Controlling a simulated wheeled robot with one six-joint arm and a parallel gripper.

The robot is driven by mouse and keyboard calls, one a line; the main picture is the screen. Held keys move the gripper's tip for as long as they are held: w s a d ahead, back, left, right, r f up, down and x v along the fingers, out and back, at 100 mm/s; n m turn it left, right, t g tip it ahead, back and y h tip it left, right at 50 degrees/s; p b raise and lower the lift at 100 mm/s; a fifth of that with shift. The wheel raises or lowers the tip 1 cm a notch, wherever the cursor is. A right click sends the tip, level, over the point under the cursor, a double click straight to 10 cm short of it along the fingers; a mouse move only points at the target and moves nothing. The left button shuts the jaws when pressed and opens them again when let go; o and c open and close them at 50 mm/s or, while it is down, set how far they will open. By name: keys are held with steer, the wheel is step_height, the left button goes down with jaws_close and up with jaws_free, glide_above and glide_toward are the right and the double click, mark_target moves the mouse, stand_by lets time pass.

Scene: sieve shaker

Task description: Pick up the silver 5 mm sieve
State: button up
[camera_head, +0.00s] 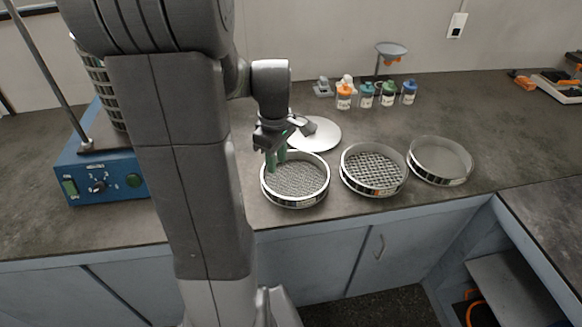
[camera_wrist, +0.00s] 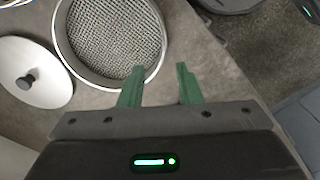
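Three round silver sieves stand in a row on the dark bench. The left sieve (camera_head: 295,180) has a medium mesh and also shows in the wrist view (camera_wrist: 110,35). The middle sieve (camera_head: 373,169) has the coarsest mesh, and the right sieve (camera_head: 440,161) has a fine, smooth-looking one. The size labels are too small to read, so I cannot tell which is 5 mm. My gripper (camera_wrist: 160,68) has green fingers, open and empty. It points down at the left sieve's rim (camera_head: 276,160). One finger overlaps the rim in the wrist view; contact is unclear.
A round silver lid (camera_head: 318,134) with a knob lies behind the left sieve. The blue shaker base (camera_head: 98,180) stands at left, partly behind my arm. Several capped bottles (camera_head: 366,95) and a funnel stand (camera_head: 391,50) are at the back. The bench right of the sieves is clear.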

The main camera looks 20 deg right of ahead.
glide_above(277, 196)
steer(key=f, duration=0.8)
steer(key=shift+w+d, duration=0.3)
steer(key=shift+d, duration=0.05)
steer(key=shift+s+a+f, duration=0.1)
steer(key=shift+a+f, duration=0.05)
steer(key=shift+f, duration=1.25)
steer(key=shift+s+a+f, duration=0.1)
steer(key=shift+f, duration=1.3)
jaws_close()
